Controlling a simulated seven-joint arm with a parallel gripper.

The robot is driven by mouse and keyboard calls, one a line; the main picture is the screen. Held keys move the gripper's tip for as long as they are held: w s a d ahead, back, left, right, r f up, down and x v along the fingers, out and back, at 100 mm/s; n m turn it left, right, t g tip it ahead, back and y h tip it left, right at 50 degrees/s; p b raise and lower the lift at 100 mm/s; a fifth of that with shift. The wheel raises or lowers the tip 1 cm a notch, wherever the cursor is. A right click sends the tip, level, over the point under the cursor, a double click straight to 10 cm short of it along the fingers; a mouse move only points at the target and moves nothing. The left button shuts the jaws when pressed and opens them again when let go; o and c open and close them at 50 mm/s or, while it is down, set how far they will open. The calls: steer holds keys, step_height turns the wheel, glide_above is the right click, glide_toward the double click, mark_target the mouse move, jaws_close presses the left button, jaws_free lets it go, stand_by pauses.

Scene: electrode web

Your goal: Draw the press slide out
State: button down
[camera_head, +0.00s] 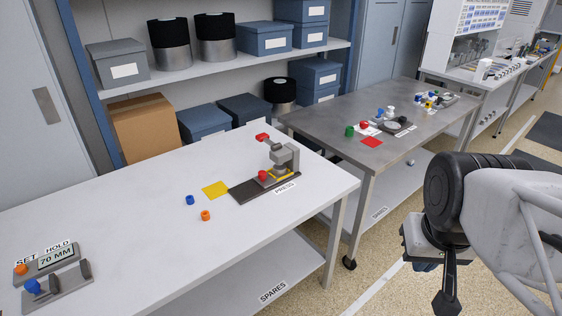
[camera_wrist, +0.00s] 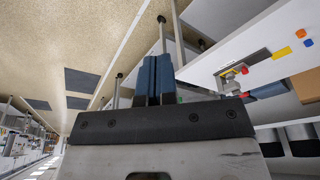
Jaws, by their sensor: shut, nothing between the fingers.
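The press (camera_head: 284,157) is a grey upright frame on a dark base on the white table, beside the PRESS label. A red knob (camera_head: 262,175) sits low at its front, over the dark flat track (camera_head: 243,190) running left; I cannot tell the slide apart from the base. A red-tipped lever (camera_head: 262,137) sticks out at the top. In the wrist view the press (camera_wrist: 230,80) is small, tilted and far off to the right. My gripper (camera_wrist: 156,62) has its two blue fingers together, empty, away from the press, past the table's edge.
A yellow square (camera_head: 215,190), a blue piece (camera_head: 190,200) and an orange piece (camera_head: 206,215) lie left of the press. A 70 MM display unit (camera_head: 55,258) stands at the front left. A grey table (camera_head: 310,122) with more parts stands behind right. Much of the white table is clear.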

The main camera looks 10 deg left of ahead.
steer(key=c, duration=1.5)
jaws_free()
steer(key=shift+c, duration=0.2)
steer(key=o, duration=0.5)
steer(key=shift+w+a+r, duration=0.1)
steer(key=shift+w+r, duration=0.1)
steer(key=shift+w, duration=0.25)
steer(key=shift+o, duration=1.4)
steer(key=w+a+r, duration=0.1)
steer(key=w+a, duration=0.1)
steer(key=w, duration=0.6)
steer(key=w+a+r+m, duration=0.1)
steer(key=w+a+r, duration=0.1)
steer(key=w, duration=0.6)
steer(key=shift+a+m+g, duration=0.3)
steer(key=shift+a, duration=0.15)
steer(key=m+g, duration=0.2)
steer(key=m, duration=0.2)
glide_above(262, 173)
steer(key=f, duration=2.2)
steer(key=shift+s+d+f, duration=0.1)
steer(key=shift+d+f, duration=0.1)
steer(key=shift+d, duration=0.05)
steer(key=shift+a+f, duration=0.3)
steer(key=shift+f, duration=0.1)
